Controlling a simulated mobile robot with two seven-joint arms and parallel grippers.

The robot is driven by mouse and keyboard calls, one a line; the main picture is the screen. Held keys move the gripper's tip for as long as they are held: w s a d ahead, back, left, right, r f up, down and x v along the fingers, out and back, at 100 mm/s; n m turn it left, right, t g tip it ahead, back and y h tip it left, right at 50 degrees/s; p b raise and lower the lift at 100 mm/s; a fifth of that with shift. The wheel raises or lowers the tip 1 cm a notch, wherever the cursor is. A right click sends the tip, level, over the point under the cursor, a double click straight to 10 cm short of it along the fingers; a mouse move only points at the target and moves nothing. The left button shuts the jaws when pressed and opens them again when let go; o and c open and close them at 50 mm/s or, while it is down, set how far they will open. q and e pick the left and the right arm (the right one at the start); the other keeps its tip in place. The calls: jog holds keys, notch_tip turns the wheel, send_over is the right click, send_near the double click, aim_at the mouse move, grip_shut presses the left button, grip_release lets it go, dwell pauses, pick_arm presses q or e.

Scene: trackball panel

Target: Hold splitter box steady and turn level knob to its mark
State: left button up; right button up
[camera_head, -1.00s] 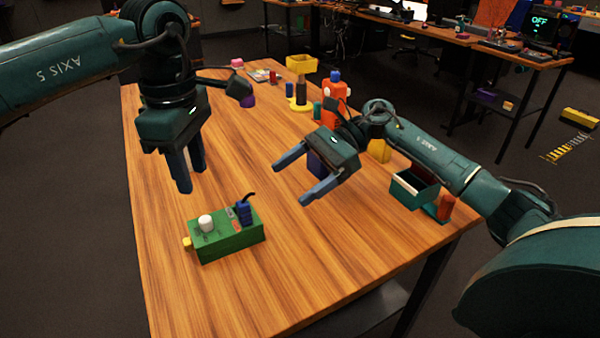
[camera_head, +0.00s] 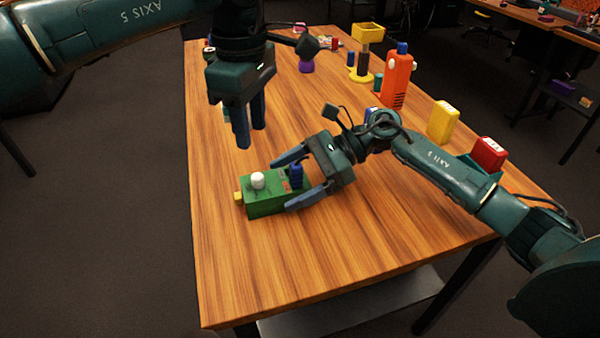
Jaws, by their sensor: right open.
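The green splitter box (camera_head: 264,206) sits on the wooden table. A white knob (camera_head: 258,180) stands on its top at the left, and a yellow part (camera_head: 238,197) sticks out of its left end. A blue plug (camera_head: 296,174) stands on its top at the right. My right gripper (camera_head: 281,187) is open, with its blue fingers at the far and near sides of the box's right part; I cannot tell whether they touch it. My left gripper (camera_head: 250,141) points down, open and empty, above and behind the white knob. The knob's mark is too small to make out.
An orange bottle-like object (camera_head: 398,78), a yellow block (camera_head: 443,121) and a red box (camera_head: 488,153) stand along the right of the table. A yellow-based stand (camera_head: 363,68) is farther back. The front of the table is clear.

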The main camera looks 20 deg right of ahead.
aim_at(257, 176)
pick_arm(q)
jog(key=shift+o, duration=0.4)
pick_arm(e)
jog(key=c, duration=1.1)
pick_arm(q)
notch_tip(257, 176, up, 2)
jog(key=n, duration=0.4)
notch_tip(257, 176, down, 12)
jog(key=shift+r, duration=0.15)
jog(key=shift+c, duration=0.2)
grip_shut()
